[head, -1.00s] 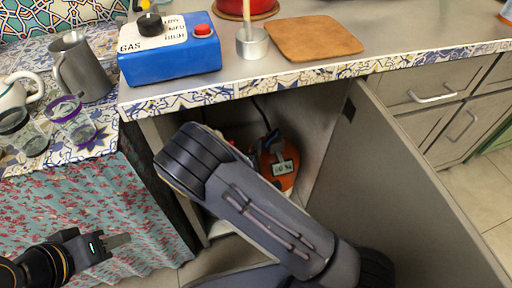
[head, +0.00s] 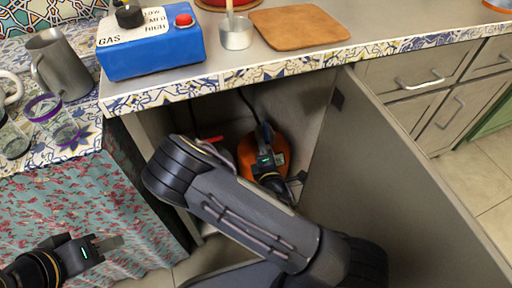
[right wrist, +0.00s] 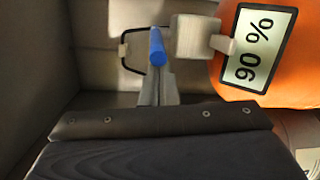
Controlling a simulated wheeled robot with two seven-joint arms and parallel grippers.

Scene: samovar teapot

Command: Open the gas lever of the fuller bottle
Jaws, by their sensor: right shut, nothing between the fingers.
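The orange gas bottle (head: 276,150) stands inside the open cabinet, partly hidden by my right arm. In the right wrist view its orange body (right wrist: 290,88) carries a gauge (right wrist: 259,47) reading 90 %. A pale valve block (right wrist: 192,38) is left of the gauge. The blue lever (right wrist: 157,45) stands left of the block, its end showing just above my right fingers. My right gripper (right wrist: 162,88) is shut with nothing held; whether it touches the lever I cannot tell. My left gripper (head: 108,243) hangs in front of the curtain, away from the bottle; its finger gap is unclear.
The cabinet door (head: 395,185) is open on the right. The blue GAS box (head: 150,52) and a wooden board (head: 299,26) are on the counter above. A small red item (head: 211,139) shows inside the cabinet at left. A black hose (right wrist: 125,48) runs behind the lever.

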